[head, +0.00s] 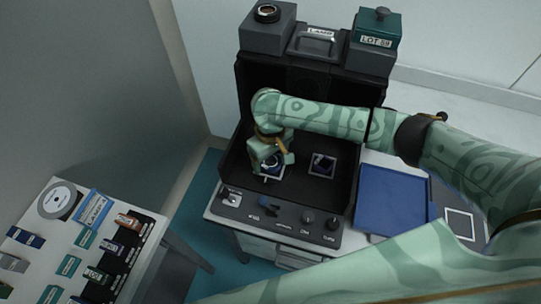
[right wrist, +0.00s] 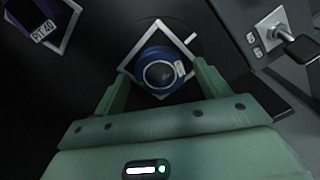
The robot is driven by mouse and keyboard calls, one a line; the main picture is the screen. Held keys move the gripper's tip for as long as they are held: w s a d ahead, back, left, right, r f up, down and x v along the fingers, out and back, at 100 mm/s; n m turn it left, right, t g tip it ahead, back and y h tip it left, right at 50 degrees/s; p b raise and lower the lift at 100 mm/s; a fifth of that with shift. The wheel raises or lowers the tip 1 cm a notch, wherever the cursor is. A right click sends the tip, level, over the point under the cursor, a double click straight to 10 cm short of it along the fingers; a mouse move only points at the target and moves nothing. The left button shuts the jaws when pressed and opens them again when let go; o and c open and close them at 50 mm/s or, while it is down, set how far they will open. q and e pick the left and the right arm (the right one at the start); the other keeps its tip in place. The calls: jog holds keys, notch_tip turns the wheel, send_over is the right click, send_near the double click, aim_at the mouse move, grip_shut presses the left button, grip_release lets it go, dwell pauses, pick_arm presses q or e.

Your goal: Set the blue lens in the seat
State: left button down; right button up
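The blue lens (right wrist: 160,74) is a round blue ring with dark glass, seen in the right wrist view. It stands inside a white diamond-shaped outline, the seat (right wrist: 125,68), on a black surface. In the head view the lens (head: 270,162) shows only partly below my right gripper (head: 272,165). In the right wrist view my right gripper (right wrist: 163,78) has a finger on either side of the lens, with narrow dark gaps showing, so it looks open around it. Whether the lens rests fully in the seat is hard to tell. My left gripper is not in view.
A second white-framed square (head: 322,165) holds a dark block, labelled FIT 40 in the wrist view (right wrist: 42,27). A front panel (head: 275,215) carries knobs and a switch. Black walls (head: 310,85) enclose the back. A table (head: 30,210) with labelled boxes stands left.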

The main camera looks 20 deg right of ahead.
aim_at(270, 161)
notch_tip(270, 161, up, 12)
jog(key=p, duration=0.5)
jog(key=shift+r+p, duration=0.15)
jog(key=shift+p, duration=0.15)
